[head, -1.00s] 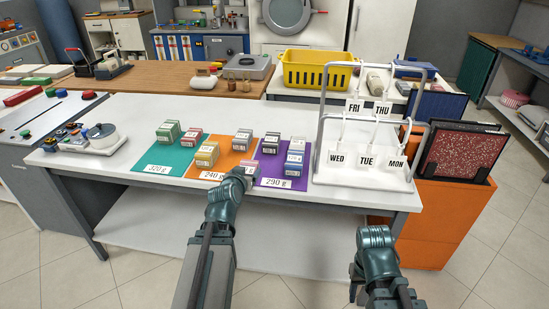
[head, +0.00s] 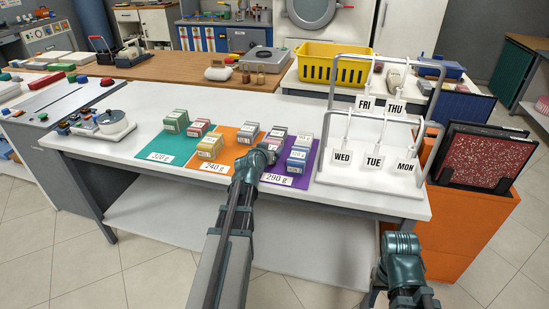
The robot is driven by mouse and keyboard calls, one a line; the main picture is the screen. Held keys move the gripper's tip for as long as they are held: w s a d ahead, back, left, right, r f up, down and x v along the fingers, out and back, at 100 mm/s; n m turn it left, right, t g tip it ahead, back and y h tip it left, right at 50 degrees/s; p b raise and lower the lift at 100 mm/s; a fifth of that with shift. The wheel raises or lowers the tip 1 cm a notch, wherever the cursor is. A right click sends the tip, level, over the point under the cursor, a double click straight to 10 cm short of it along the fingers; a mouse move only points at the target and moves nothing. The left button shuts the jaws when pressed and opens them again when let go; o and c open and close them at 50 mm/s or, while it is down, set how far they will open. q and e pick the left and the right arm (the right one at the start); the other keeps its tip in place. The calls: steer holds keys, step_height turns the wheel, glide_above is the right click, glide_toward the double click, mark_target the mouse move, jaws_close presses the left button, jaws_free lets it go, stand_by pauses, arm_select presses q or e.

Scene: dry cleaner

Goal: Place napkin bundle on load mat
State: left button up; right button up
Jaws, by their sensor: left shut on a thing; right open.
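Three coloured load mats lie side by side on the white table: a green mat labelled 320 g (head: 149,148), an orange mat labelled 240 g (head: 229,153) and a purple mat labelled 290 g (head: 266,167). Small banded napkin bundles stand on them, among them a green one (head: 175,122), a yellow one (head: 209,146) and a blue one (head: 297,160). My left gripper (head: 266,150) is shut on a napkin bundle at the left side of the purple mat. The gripper mostly hides that bundle; whether it touches the mat cannot be told. My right gripper (head: 376,296) is open and empty, low before the table.
A white weekday rack (head: 372,178) stands right of the purple mat. A scale (head: 115,122) sits at the table's left end. An orange bin (head: 470,225) stands to the right. A yellow basket (head: 333,66) is behind. White tabletop behind the mats is clear.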

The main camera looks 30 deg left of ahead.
arm_select(q)
steer(key=shift+s+a+f+b, duration=0.15)
steer(key=shift+f+b, duration=0.1)
steer(key=shift+f, duration=0.3)
steer(key=shift+s+f+b, duration=0.1)
steer(key=shift+f+b, duration=0.15)
steer(key=shift+f, duration=0.45)
arm_select(e)
step_height(320, 180, down, 2)
steer(key=shift+d+f, duration=0.15)
steer(key=shift+f, duration=0.1)
arm_select(q)
steer(key=shift+f+b, duration=0.15)
steer(key=shift+b, duration=0.15)
steer(key=o, duration=1.3)
steer(key=shift+r, duration=0.2)
